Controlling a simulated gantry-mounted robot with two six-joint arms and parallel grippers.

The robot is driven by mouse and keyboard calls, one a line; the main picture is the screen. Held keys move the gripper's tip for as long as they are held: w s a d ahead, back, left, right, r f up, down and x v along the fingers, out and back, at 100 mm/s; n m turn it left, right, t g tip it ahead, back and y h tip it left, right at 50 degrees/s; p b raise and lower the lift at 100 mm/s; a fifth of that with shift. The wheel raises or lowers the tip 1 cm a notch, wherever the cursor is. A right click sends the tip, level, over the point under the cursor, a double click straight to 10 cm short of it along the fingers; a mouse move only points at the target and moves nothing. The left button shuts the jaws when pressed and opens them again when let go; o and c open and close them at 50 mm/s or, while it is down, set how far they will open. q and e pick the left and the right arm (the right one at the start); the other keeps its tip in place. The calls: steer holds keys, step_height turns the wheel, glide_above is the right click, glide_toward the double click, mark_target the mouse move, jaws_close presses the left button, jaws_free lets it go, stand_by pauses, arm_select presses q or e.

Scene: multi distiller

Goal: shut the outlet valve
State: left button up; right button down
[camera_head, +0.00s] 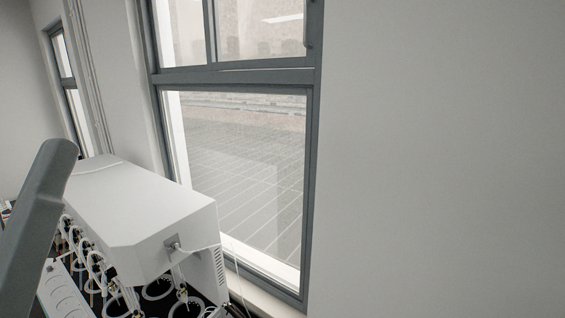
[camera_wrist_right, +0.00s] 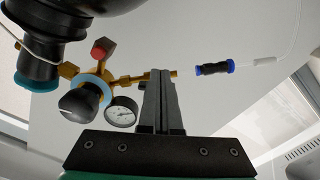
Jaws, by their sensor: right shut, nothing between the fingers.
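A brass valve assembly (camera_wrist_right: 90,74) crosses the left and middle of the right wrist view. It carries a red knob (camera_wrist_right: 103,47), a black knob (camera_wrist_right: 78,103) with a pale blue ring behind it, and a round pressure gauge (camera_wrist_right: 122,112). I cannot tell for certain which part is the outlet valve. My right gripper (camera_wrist_right: 160,74) is shut and empty, its fingertips at the brass end fitting in the picture; I cannot tell whether they touch. My left gripper is not in view. The head view does not show the valve assembly clearly.
A black connector with blue ends (camera_wrist_right: 213,68) joins a pale tube right of the fingers. A large black rounded part (camera_wrist_right: 35,70) fills the upper left. In the head view, a white distiller (camera_head: 140,205) with looped tubing stands by a window; a plain wall (camera_head: 440,160) fills the right.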

steer(key=shift+f, duration=0.15)
stand_by(0.3)
steer(key=v, duration=0.6)
steer(key=shift+f, duration=0.3)
